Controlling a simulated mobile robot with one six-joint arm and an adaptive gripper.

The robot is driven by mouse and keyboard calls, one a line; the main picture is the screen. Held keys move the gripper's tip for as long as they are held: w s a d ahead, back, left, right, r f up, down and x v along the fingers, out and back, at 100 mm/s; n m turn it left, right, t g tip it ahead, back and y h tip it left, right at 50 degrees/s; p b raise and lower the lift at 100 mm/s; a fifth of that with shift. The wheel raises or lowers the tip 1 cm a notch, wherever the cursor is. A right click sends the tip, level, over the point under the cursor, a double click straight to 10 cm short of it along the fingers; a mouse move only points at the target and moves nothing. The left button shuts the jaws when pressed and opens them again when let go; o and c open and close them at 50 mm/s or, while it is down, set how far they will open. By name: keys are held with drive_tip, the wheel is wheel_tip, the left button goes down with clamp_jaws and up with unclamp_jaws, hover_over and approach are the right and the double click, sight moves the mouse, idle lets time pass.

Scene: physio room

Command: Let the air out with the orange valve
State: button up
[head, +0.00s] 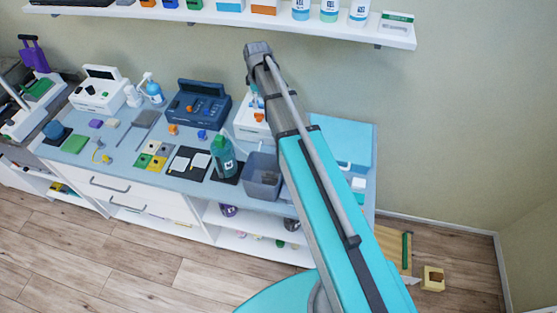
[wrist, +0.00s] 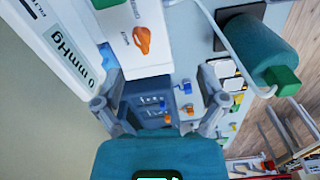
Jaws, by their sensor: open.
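The orange valve (wrist: 142,40) is a small orange lever on the white face of a white unit (wrist: 148,62), with small print beside it. In the head view the white unit (head: 249,126) stands on the counter, partly hidden by my arm, with an orange spot on it. A panel (wrist: 62,52) reading "0 mmHg" is beside the unit, at upper left in the wrist view. My gripper (wrist: 160,88) is open, its two grey fingers spread and empty. The valve lies beyond the fingertips in the picture, not between them. The head view does not show the fingers clearly.
A dark blue device (head: 198,107) stands left of the white unit. A green pump bottle (head: 224,157) and a grey bin (head: 262,178) stand in front of it. The counter (head: 75,135) holds many small items. A wall shelf (head: 232,18) runs above.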

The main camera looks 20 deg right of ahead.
drive_tip(key=s+f+m+b, duration=0.3)
drive_tip(key=s+m, duration=0.2)
drive_tip(key=s, duration=0.6)
drive_tip(key=s+f+m+b, duration=0.3)
drive_tip(key=s+f+m, duration=0.1)
drive_tip(key=s, duration=0.7)
drive_tip(key=shift+d+m+b, duration=0.2)
drive_tip(key=shift+m+b, duration=0.2)
drive_tip(key=shift+m, duration=0.2)
idle(0.6)
wheel_tip(320, 180, up, 8)
drive_tip(key=r+m+p, duration=0.1)
drive_tip(key=m+p, duration=0.3)
drive_tip(key=p, duration=0.5)
hover_over(259, 114)
drive_tip(key=shift+w+f, duration=0.2)
drive_tip(key=shift+f, duration=0.1)
drive_tip(key=shift+f+b, duration=0.25)
drive_tip(key=shift+b, duration=0.2)
wheel_tip(259, 114, down, 12)
drive_tip(key=b, duration=1.1)
drive_tip(key=shift+r, duration=0.25)
drive_tip(key=shift+b, duration=0.3)
